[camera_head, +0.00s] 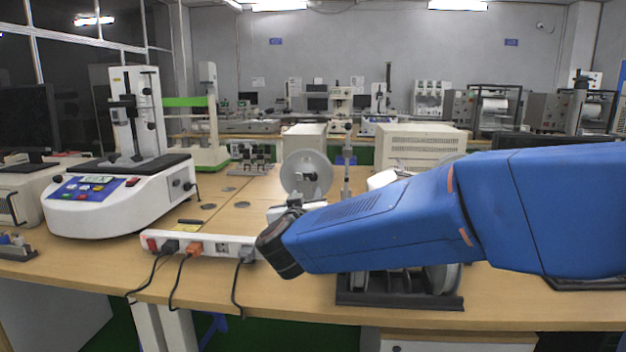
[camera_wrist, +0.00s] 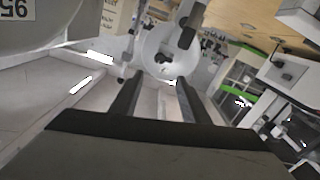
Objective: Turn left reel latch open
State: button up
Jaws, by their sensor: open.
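The left reel (camera_head: 307,170) is a pale grey disc standing upright behind my arm in the head view, with a dark latch (camera_head: 309,178) at its hub. In the head view my blue arm hides most of the reel machine, and the latch's exact angle is too small to read.
A white power strip (camera_head: 205,246) with plugs and hanging cords lies left of my arm. A white tester with a blue panel (camera_head: 88,188) stands farther left. A black base (camera_head: 400,298) sits under my arm at the table's front edge. Table between tester and reel is mostly clear.

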aim_at(313, 178)
jog(key=w, duration=1.5)
jog(key=shift+w+d, duration=0.25)
jog(key=shift+w, duration=0.05)
grip_shut()
jog(key=c, duration=1.1)
grip_release()
